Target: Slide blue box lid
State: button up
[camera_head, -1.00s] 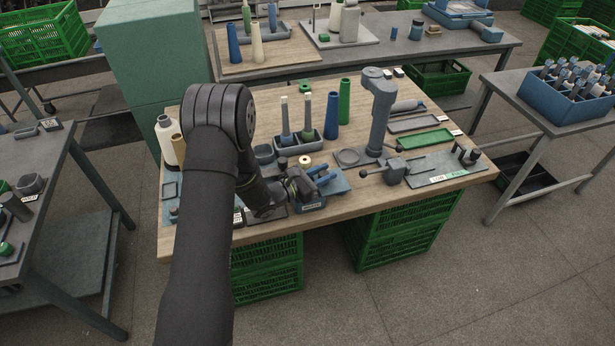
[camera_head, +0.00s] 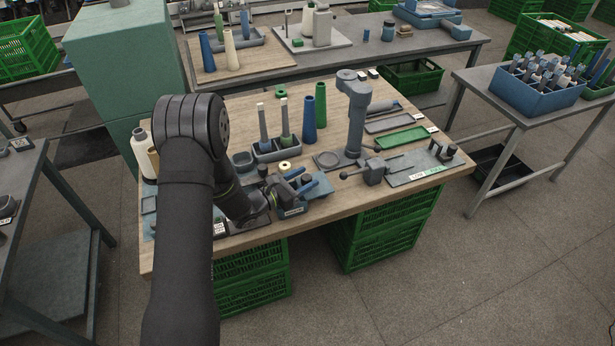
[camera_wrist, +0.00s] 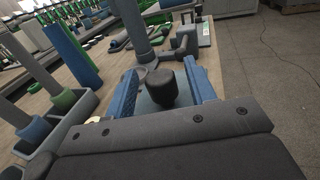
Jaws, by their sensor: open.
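A blue box with a label on its front stands near the front edge of the wooden bench, and its blue-grey top (camera_head: 321,190) shows beside my gripper. My gripper (camera_head: 306,183) is low over this box, with two blue fingers pointing right. In the wrist view the fingers (camera_wrist: 160,72) are apart. A dark round knob (camera_wrist: 161,88) stands upright between them, over a blue-grey surface. I see a gap between the knob and the right finger; contact on the left is unclear. My gripper hides much of the box, and the lid's edges cannot be made out.
A grey post (camera_head: 355,120) and a clamp-like fixture (camera_head: 374,171) stand right of the box. Behind it are a grey holder (camera_head: 277,151) with spindles, a blue cone (camera_head: 309,120) and a green cone (camera_head: 320,105). A green tray (camera_head: 402,139) lies farther right.

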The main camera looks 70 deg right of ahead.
jog(key=v, duration=1.5)
jog(key=shift+w+a, duration=0.15)
jog(key=shift+a, duration=0.2)
jog(key=x, duration=1.7)
jog(key=shift+d, duration=0.2)
jog(key=shift+w+a, duration=0.1)
jog(key=shift+a, duration=0.05)
